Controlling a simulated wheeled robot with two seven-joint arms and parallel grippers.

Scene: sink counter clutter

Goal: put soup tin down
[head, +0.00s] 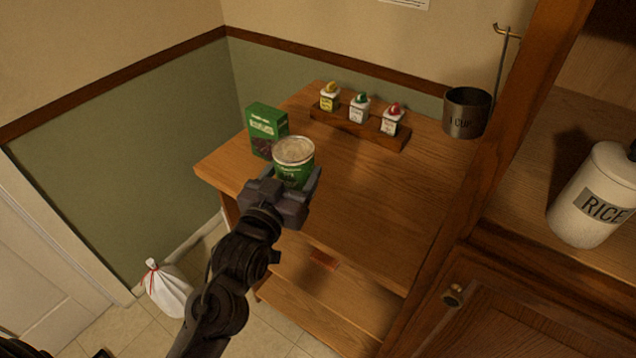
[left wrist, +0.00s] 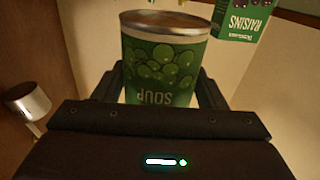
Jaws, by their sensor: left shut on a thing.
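The soup tin (head: 293,158) is green with a pale metal lid. My left gripper (head: 290,191) is shut on it, over the wooden side table (head: 345,215) near its left front part. In the left wrist view the soup tin (left wrist: 163,62) sits between the two fingers (left wrist: 163,88), with its SOUP label upside down. The tin looks close to upright in the head view. Its base is hidden by the gripper, so I cannot tell whether it touches the tabletop. My right gripper is not in view.
A green raisins box (head: 266,130) stands just behind the tin. A wooden rack (head: 358,130) with small bottles lies at the back. A metal cup (head: 466,112) hangs at the right. The middle and right of the tabletop are clear. A cabinet (head: 500,300) borders the right.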

